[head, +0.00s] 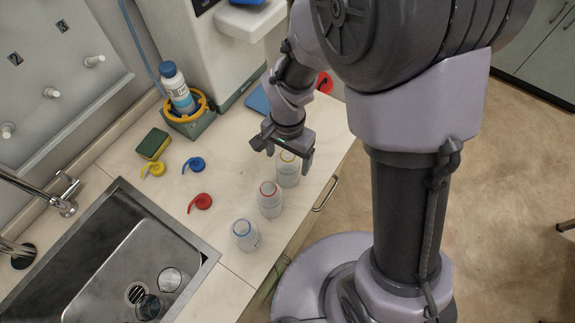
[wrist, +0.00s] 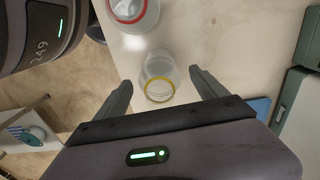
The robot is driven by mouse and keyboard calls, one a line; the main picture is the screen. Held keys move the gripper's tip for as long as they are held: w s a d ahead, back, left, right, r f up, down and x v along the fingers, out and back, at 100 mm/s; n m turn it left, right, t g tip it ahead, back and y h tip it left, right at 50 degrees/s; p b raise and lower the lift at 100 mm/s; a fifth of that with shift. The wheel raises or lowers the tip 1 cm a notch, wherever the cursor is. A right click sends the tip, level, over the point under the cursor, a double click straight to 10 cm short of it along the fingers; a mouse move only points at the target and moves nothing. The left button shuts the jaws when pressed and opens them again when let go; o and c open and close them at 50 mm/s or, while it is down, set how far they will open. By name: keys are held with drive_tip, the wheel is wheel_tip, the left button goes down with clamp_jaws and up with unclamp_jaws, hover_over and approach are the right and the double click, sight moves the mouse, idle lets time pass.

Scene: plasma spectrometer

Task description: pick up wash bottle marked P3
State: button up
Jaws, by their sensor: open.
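Three clear open-topped bottles stand in a row on the counter: one with a blue rim (head: 245,235), one with a red rim (head: 269,200) and one with a yellow rim (head: 288,172). I cannot read a P3 mark on any of them. My gripper (head: 287,160) is open and empty above the yellow-rimmed bottle. In the wrist view, the yellow-rimmed bottle (wrist: 159,76) shows between and beyond the fingers of my gripper (wrist: 161,78). The red-rimmed bottle (wrist: 132,12) is partly cut off at the top there.
Blue (head: 194,164), red (head: 201,202) and yellow (head: 153,169) curled pieces lie left of the bottles, near a sponge (head: 153,144). A labelled bottle (head: 177,88) stands in a yellow-ringed holder. The sink (head: 205,260) is at lower left. The counter's front edge runs close by the bottles.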

drive_tip(key=shift+f, duration=0.45)
drive_tip(key=shift+r, duration=0.1)
clamp_jaws()
